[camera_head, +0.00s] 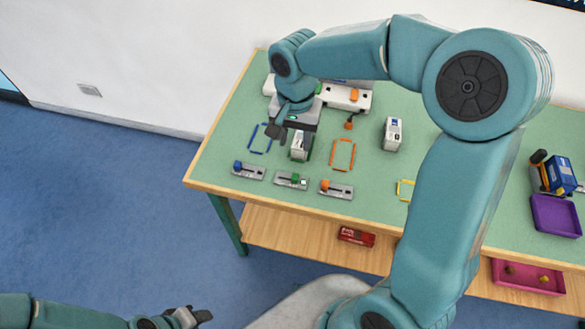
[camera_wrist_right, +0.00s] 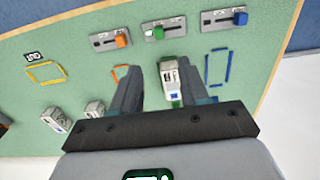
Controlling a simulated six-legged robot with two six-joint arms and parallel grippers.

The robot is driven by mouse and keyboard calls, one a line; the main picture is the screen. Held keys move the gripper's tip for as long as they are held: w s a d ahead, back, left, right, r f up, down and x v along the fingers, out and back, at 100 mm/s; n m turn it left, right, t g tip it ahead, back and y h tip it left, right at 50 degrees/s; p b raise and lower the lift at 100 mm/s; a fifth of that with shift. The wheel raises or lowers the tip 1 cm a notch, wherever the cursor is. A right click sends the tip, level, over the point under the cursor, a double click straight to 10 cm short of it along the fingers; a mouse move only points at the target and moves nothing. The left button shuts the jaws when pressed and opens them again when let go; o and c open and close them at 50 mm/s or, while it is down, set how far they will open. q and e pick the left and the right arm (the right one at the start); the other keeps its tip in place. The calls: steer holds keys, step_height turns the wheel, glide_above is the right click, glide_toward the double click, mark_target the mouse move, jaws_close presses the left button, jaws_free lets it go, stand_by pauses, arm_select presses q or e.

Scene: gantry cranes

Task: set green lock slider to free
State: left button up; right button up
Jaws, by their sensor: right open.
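The green lock slider (camera_head: 290,181) is the middle of three grey slider plates along the table's front edge. Its green knob (camera_head: 295,180) sits toward the right end of its slot in the head view. In the right wrist view the green slider (camera_wrist_right: 165,29) is at top centre, its knob toward the left end. My right gripper (camera_head: 287,128) is above the table, behind the sliders. In the wrist view its fingers (camera_wrist_right: 160,88) are apart, with a white block (camera_wrist_right: 169,75) visible between them, apparently below. My left gripper (camera_head: 190,317) is low over the floor, its jaw state unclear.
The blue slider (camera_head: 248,171) and orange slider (camera_head: 336,190) flank the green one. Blue (camera_head: 260,138) and orange (camera_head: 342,155) outlines lie behind them. Another white block (camera_head: 392,134) stands to the right. A purple tray (camera_head: 556,216) is at far right.

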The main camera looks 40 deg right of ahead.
mark_target(295, 176)
step_height(295, 176, down, 14)
steer(key=shift+s, duration=0.15)
steer(key=shift+a, duration=0.1)
jaws_close()
